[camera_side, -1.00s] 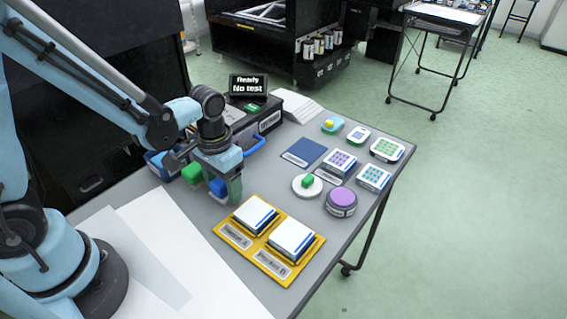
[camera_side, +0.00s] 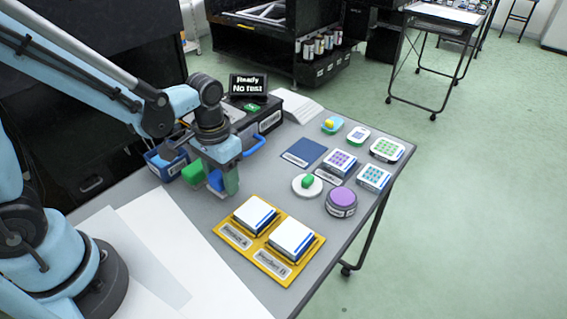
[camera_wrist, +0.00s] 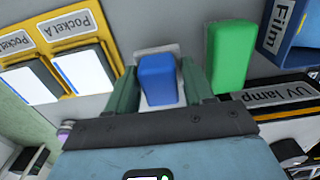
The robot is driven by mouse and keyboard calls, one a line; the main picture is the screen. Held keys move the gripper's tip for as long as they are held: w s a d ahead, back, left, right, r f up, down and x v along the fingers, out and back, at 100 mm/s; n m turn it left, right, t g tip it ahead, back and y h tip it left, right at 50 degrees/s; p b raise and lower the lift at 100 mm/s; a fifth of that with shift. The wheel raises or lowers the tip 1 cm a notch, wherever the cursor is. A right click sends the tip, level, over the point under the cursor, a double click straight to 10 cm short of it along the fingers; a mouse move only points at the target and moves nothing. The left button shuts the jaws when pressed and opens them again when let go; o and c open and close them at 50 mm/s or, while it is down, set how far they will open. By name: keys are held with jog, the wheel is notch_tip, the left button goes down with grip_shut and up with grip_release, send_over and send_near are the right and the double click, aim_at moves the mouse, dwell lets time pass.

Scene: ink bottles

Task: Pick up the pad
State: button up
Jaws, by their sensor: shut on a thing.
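My gripper (camera_side: 222,181) is shut on a blue block-like pad (camera_wrist: 157,80), with one finger on each side of it. The pad also shows in the side view (camera_side: 215,180), partly hidden by a finger. In the wrist view a pale square (camera_wrist: 171,48) shows behind the pad. The gap between pad and table is hard to judge. A green block (camera_wrist: 230,55) stands beside my gripper, apart from it; it also shows in the side view (camera_side: 192,173).
A yellow tray (camera_side: 272,263) with two white-topped blocks lies in front. A purple round container (camera_side: 341,201), a white disc (camera_side: 296,188) with a green piece, and several patterned blocks stand to the right. A blue bin (camera_side: 166,168) and a black box with a screen are behind.

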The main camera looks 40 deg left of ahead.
jog(key=shift+r, duration=0.85)
jog(key=s+d+r, duration=0.7)
jog(key=d, duration=0.2)
jog(key=shift+d, duration=0.25)
jog(key=shift+r, duration=0.1)
jog(key=o, duration=0.3)
jog(key=shift+c, duration=1)
jog(key=shift+w+d, duration=0.1)
jog(key=shift+w, duration=0.2)
jog(key=w+d+f, duration=0.1)
jog(key=w+d, duration=0.5)
jog(key=w, duration=0.4)
jog(key=w+d, duration=0.6)
jog(key=w, duration=0.3)
jog(key=shift+w+a+f, duration=0.1)
jog(key=shift+a+f, duration=0.05)
jog(key=shift+f, duration=1.3)
jog(key=shift+a+f, duration=0.1)
jog(key=shift+f, duration=1.35)
